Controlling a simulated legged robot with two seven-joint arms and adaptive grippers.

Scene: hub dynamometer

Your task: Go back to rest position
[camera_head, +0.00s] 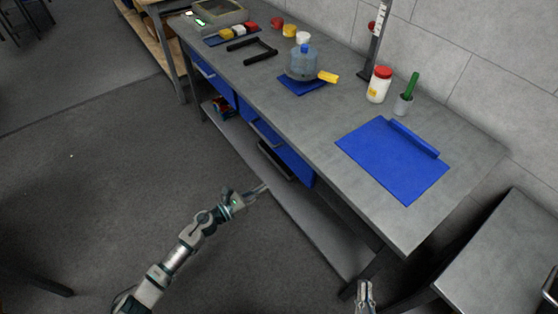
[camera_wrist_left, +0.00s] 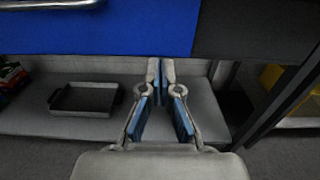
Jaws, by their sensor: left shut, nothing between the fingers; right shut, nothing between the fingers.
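My left arm comes in from the lower left in the head view. Its gripper (camera_head: 262,188) is in front of the workbench, beside the lower shelf's front edge, and is shut and empty. In the left wrist view the same gripper (camera_wrist_left: 161,70) has its blue-padded fingertips together with nothing between them. My right gripper (camera_head: 364,292) shows at the bottom edge of the head view, below the bench's near corner. It is shut and empty, and the rest of that arm is out of view.
The grey workbench (camera_head: 285,112) carries a blue mat (camera_head: 385,165), a red-lidded jar (camera_head: 379,84), a green-handled tool in a cup (camera_head: 406,95) and a domed container (camera_head: 302,63). A grey tray (camera_wrist_left: 84,99) sits on the lower shelf. Open floor (camera_head: 90,190) lies at left.

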